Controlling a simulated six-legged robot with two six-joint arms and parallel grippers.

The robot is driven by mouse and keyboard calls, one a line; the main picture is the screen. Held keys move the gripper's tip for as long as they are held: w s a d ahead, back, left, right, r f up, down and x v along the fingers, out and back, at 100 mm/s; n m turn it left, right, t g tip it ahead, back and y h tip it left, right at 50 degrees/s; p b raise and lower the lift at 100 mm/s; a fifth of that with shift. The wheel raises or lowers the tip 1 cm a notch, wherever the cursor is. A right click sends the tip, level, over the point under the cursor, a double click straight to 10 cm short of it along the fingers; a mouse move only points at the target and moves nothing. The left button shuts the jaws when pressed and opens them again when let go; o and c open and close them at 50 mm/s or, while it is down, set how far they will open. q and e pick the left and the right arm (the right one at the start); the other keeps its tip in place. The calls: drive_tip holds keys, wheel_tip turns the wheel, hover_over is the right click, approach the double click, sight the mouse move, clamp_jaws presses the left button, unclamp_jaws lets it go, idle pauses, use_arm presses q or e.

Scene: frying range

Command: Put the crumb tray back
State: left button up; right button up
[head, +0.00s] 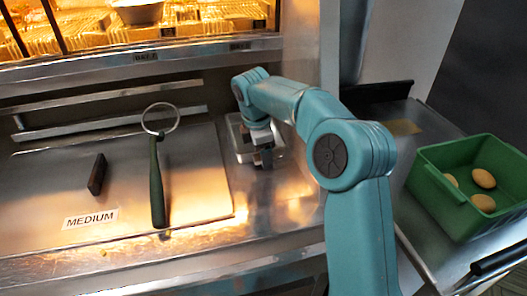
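No thing in view is clearly marked as the crumb tray. A small shallow metal tray or recess (238,138) lies on the steel counter at the middle, and I cannot tell which it is. My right gripper (263,160) points down over it, partly hiding it; its fingers are small, and I cannot tell whether they are open or touch anything. A wide flat steel panel (195,185) with a black handle (97,174) and a "MEDIUM" label (91,219) lies to its left. My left gripper is not in view.
A ring-ended tool (157,185) with a dark green handle lies on the panel. At right, a green bin (440,195) holds several brown, egg-shaped items (482,178) on a metal side shelf (420,235).

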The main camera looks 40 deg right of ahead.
wheel_tip(320, 180, up, 12)
drive_tip(key=a+p, duration=0.2)
drive_tip(key=p, duration=0.1)
idle(0.3)
idle(0.5)
